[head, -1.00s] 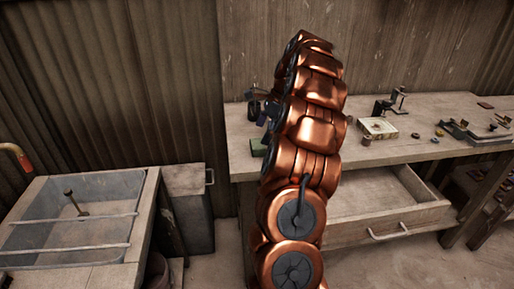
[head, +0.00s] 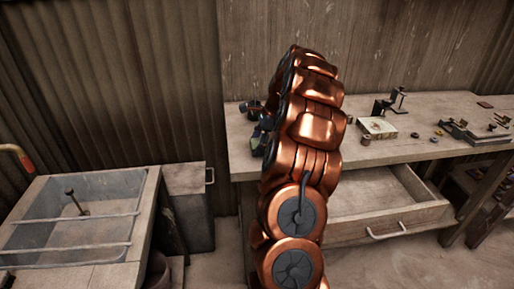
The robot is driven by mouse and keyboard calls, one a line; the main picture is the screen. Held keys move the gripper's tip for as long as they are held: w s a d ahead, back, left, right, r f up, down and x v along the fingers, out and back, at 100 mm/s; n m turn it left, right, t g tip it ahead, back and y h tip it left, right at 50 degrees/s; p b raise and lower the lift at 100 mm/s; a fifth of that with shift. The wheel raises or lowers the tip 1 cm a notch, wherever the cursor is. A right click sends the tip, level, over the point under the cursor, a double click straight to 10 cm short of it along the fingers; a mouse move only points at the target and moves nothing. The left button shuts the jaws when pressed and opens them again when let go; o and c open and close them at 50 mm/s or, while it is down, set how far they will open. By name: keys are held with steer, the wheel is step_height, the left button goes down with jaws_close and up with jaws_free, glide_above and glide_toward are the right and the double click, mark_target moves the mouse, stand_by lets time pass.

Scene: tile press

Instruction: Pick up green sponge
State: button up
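My gripper (head: 261,136) is low over the left end of the wooden workbench, partly hidden behind my copper-coloured arm. It is small and dark in this view, and its fingers cannot be told apart clearly. The green sponge (head: 257,150) lies at the bench's left end, just at the gripper. Only a small dark green patch of it shows, the rest being covered by the gripper and arm. I cannot tell whether the fingers touch it or are closed around it.
A sink (head: 75,215) and a grey bin (head: 191,205) stand left. A corrugated wall is behind.

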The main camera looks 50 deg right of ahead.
mark_target(253, 143)
steer(key=c, duration=0.4)
steer(key=shift+r, duration=0.1)
steer(key=shift+d+r, duration=0.1)
steer(key=shift+r, duration=0.75)
steer(key=shift+r+b, duration=0.45)
steer(key=shift+r, duration=0.4)
steer(key=s+r+b, duration=0.1)
steer(key=s+b, duration=0.1)
steer(key=s, duration=1.4)
steer(key=shift+r, duration=0.2)
